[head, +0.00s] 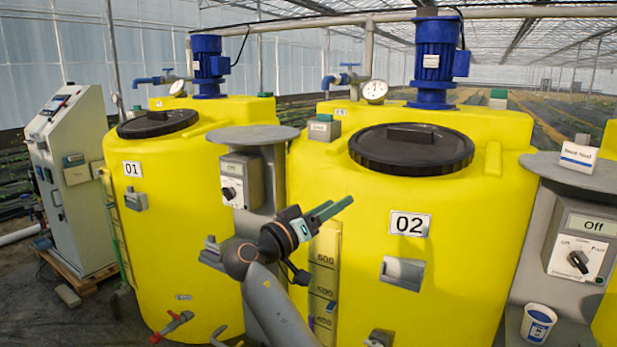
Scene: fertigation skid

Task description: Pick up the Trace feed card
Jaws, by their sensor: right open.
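A small white card (578,157) with dark lettering stands on the round grey top (590,178) of the stand at the right. Its print is too small to read with certainty, but it looks like a feed label. My right gripper (338,208) is in front of the gap between the two yellow tanks, left of the 02 label. Its green fingers point up and right. It is open and holds nothing, well to the left of the card and apart from it. My left gripper is not in view.
Yellow tank 02 (460,270) with a black lid (411,148) stands between my gripper and the card's stand. Tank 01 (175,240) is at left. A control box reading Off (585,240) hangs below the card. A white-and-blue cup (537,323) sits lower right. The left stand's round top (252,135) is bare.

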